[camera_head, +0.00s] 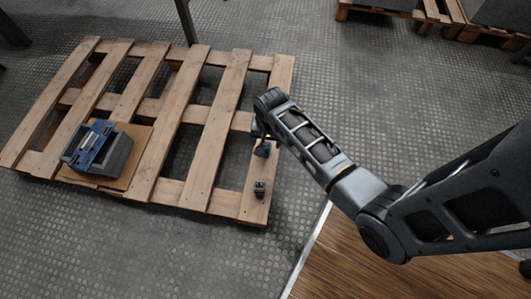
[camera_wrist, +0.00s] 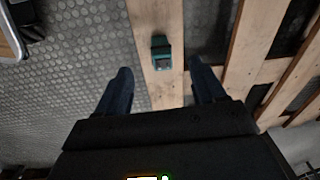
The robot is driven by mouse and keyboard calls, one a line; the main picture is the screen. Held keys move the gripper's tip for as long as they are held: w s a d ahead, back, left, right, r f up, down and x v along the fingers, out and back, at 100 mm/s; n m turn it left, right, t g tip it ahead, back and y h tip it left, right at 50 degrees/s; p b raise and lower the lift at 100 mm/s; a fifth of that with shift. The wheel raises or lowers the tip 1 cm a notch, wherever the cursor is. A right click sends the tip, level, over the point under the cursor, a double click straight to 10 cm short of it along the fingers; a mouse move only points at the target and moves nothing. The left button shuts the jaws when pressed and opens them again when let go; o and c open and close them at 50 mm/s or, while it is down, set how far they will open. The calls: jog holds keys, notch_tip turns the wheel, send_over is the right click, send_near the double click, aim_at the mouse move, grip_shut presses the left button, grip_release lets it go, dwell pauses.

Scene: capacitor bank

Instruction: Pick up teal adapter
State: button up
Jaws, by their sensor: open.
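The teal adapter (camera_wrist: 161,54) is a small block on a pallet board in the wrist view. It sits near the top centre, between the lines of my two fingers and a little beyond their tips. In the head view it shows as a small dark block (camera_head: 259,188) near the pallet's front right corner. My gripper (camera_wrist: 160,72) is open and empty, with one finger on each side of the board. In the head view my gripper (camera_head: 263,148) hangs over the pallet's right side, behind the adapter; its fingers are hard to make out there.
The wooden pallet (camera_head: 209,140) lies on a grey studded floor. A blue and grey device (camera_head: 92,145) rests on a brown board (camera_head: 133,160) at the pallet's left. A wood-topped surface (camera_head: 390,277) is at lower right. Other pallets (camera_head: 400,10) stand at the back right.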

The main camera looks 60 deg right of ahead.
aim_at(266, 144)
jog(key=shift+w+d+f+m+g+y+b, duration=0.15)
jog(key=shift+w+d+f+m+g+b, duration=0.15)
jog(key=shift+d, duration=0.25)
jog(key=shift+w+d+f+m+g+y+b, duration=0.1)
jog(key=shift+w+d+f+m+y+b, duration=0.1)
jog(key=shift+w+d+f, duration=0.25)
jog(key=shift+d, duration=0.25)
jog(key=shift+w+f+b, duration=0.15)
jog(key=shift+f+b, duration=2.4)
jog(key=shift+f, duration=1.15)
jog(key=shift+c, duration=0.2)
jog(key=c, duration=1.1)
jog(key=shift+r, duration=0.1)
jog(key=shift+c, duration=0.3)
